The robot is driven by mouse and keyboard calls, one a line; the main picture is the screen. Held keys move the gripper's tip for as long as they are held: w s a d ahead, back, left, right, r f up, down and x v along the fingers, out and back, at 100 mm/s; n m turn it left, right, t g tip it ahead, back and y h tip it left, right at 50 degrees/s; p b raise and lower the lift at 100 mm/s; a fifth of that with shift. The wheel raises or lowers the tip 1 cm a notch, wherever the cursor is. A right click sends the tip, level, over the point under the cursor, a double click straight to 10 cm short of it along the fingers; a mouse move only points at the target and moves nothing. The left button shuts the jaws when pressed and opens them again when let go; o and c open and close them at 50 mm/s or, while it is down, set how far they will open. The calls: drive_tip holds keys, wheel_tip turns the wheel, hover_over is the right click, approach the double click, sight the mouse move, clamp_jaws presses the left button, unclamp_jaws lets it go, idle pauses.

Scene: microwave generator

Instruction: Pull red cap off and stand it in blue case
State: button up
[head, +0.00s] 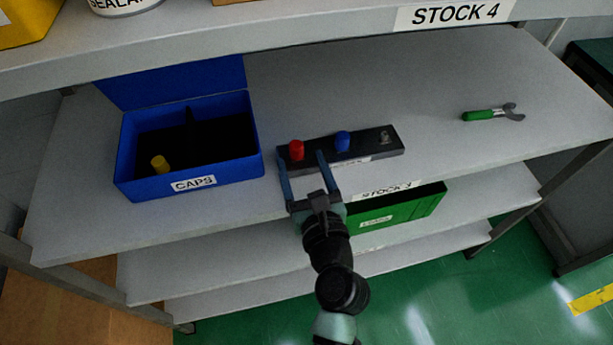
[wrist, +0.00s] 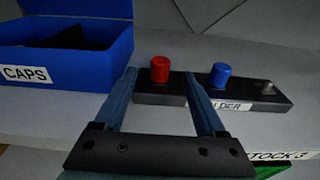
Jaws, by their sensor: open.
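The red cap (head: 296,150) sits upright at the left end of a dark holder bar (head: 365,147) on the shelf. In the wrist view the red cap (wrist: 160,69) shows just beyond and between my fingers. The blue case (head: 190,180), labelled CAPS, stands open to the left with its lid up at the back. A divider splits its inside, and a yellow cap (head: 160,164) stands in the left compartment. My gripper (head: 301,160) is open and empty, in front of the red cap, its fingers apart from each other. Whether a finger touches the holder is unclear.
A blue cap (head: 342,140) sits mid-holder, and a bare metal post (head: 385,137) is at its right end. A green bin (head: 400,218) is on the shelf below. An upper shelf (head: 330,30) overhangs the back.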

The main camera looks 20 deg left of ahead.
sight(298, 152)
drive_tip(key=shift+x, duration=2.3)
clamp_jaws()
drive_tip(key=shift+r+p, duration=0.2)
drive_tip(key=shift+p, duration=0.25)
drive_tip(key=shift+r+p, duration=1.45)
drive_tip(key=shift+p, duration=0.3)
drive_tip(key=shift+d+f, duration=0.1)
